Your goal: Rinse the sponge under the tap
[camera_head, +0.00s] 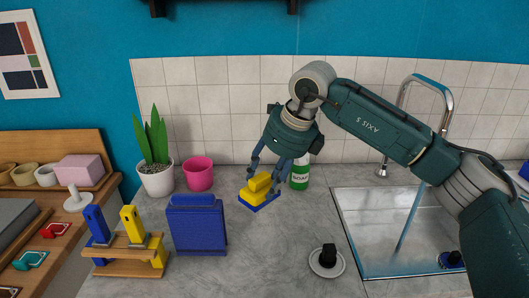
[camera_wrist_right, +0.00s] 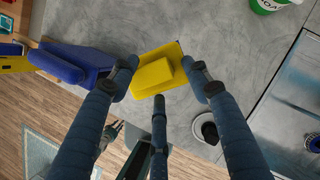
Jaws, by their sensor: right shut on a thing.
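The sponge (camera_head: 258,190) is a yellow block with a blue base, on the grey counter at centre in the head view; it shows yellow in the right wrist view (camera_wrist_right: 157,75). My right gripper (camera_head: 266,180) reaches down over it, shut on it with fingers on either side. The sponge looks to be at counter level; a small gap below cannot be ruled out. The chrome tap (camera_head: 447,97) arches over the steel sink (camera_head: 375,235) at right, partly behind my right arm. My left gripper is not in the head view.
A green soap bottle (camera_head: 299,175) stands just behind the right gripper. A blue holder (camera_head: 197,225), a pink pot (camera_head: 199,173) and a potted plant (camera_head: 156,177) stand left. A black knob on a pale disc (camera_head: 328,260) lies between the front counter and sink.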

